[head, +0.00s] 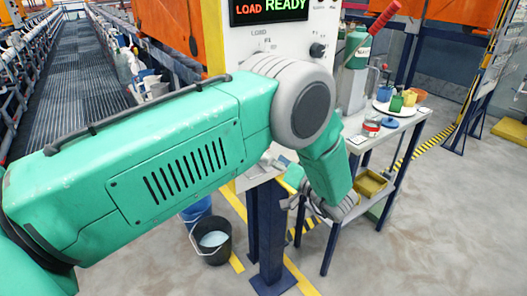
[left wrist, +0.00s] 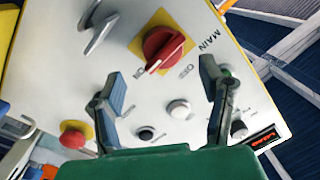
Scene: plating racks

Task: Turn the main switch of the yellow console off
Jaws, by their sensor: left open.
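The console (head: 240,40) has a white face with yellow edging in the head view, partly hidden by my left arm. In the left wrist view its panel (left wrist: 60,70) fills most of the picture, turned at a slant. The main switch (left wrist: 163,48) is a red rotary knob on a yellow plate beside the word MAIN. Its handle slants, with a pale-marked end at the lower left, nearer the left of two small labels. My left gripper (left wrist: 165,90) is open and empty, its fingers apart below the switch, not touching it. It also shows low in the head view (head: 316,207).
The panel also carries a red mushroom button (left wrist: 73,134), a white button (left wrist: 179,109), a black button (left wrist: 146,134) and a metal lever (left wrist: 100,25). A side table (head: 385,135) with pots stands right of the console. A black bucket (head: 213,240) stands on the floor.

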